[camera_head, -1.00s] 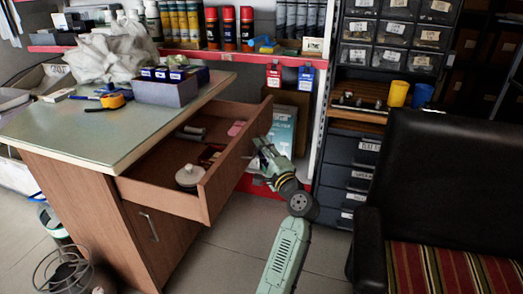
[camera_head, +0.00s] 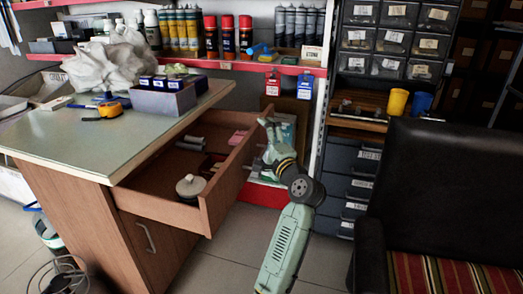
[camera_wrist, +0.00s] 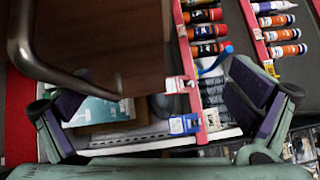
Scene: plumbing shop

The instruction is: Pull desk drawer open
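The desk drawer (camera_head: 165,205) stands well out from the wooden desk (camera_head: 68,207), with its inside and contents showing. Its front panel (camera_head: 228,185) faces right, towards my arm. My gripper (camera_head: 267,132) is just beyond the right face of this panel. In the wrist view my gripper (camera_wrist: 160,75) has its two purple-padded fingers wide apart, with nothing held between them. The dark curved drawer handle (camera_wrist: 62,72) is at the left there, near the left finger and not gripped. I cannot tell whether they touch. The wooden panel (camera_wrist: 105,40) fills the upper left.
A round lidded item (camera_head: 190,187) and small things lie in the drawer. A black chair (camera_head: 435,185) stands at right, beside my arm. Red-edged shelves (camera_head: 200,63) and dark drawer units (camera_head: 348,175) are behind. Floor (camera_head: 220,265) is clear before the drawer.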

